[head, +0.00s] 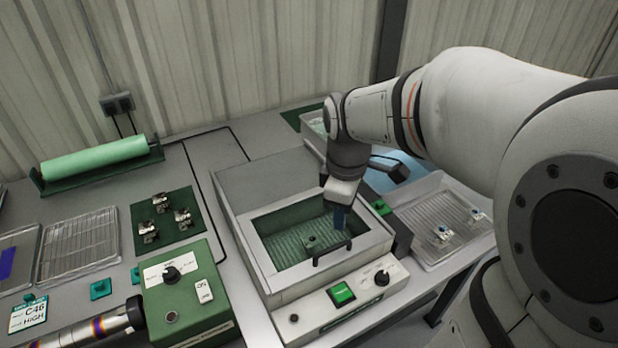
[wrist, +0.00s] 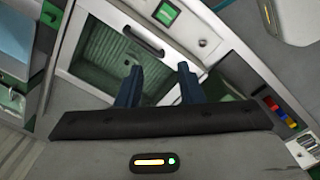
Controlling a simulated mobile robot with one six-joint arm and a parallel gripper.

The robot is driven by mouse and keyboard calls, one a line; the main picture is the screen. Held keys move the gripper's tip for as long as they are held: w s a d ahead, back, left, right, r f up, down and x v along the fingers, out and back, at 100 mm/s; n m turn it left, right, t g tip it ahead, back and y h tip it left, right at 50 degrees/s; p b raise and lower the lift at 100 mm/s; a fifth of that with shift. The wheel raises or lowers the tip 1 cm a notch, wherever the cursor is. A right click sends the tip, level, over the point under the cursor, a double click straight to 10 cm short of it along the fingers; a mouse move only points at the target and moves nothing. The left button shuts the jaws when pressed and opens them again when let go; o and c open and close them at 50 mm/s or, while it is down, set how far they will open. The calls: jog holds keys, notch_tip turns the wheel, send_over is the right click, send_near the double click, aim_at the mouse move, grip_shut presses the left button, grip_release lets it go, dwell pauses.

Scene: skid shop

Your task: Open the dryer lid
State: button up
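The dryer (head: 243,181) is a grey box with a framed lid (head: 262,256) that lies flat and looks shut. A window in the lid shows a green ribbed inside with a small part (head: 312,243) in it. A black bar handle (head: 332,252) sits at the lid's front edge; it also shows in the wrist view (wrist: 142,42). My gripper (head: 340,219) points down over the lid's right half, behind the handle. In the wrist view my gripper (wrist: 157,68) has its two dark fingers apart with nothing between them, clear of the handle.
The dryer's front panel has a green button (head: 341,294) and a black knob (head: 382,278). A green control box (head: 186,296) stands at left, near a dark green mat (head: 165,220) with metal parts. A clear tray (head: 463,240) with small parts lies at right.

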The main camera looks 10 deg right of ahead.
jog(key=w+f+n, duration=0.2)
jog(key=f+n, duration=0.1)
jog(key=f, duration=0.2)
jog(key=w+f+n+g+b, duration=0.1)
jog(key=f+n, duration=0.2)
jog(key=f, duration=0.3)
jog(key=w+f+n+g+b, duration=0.1)
jog(key=w+f+n, duration=0.1)
jog(key=f, duration=0.4)
jog(key=shift+w+n, duration=0.3)
jog(key=shift+n, duration=0.6)
jog(key=shift+c, duration=0.2)
grip_shut()
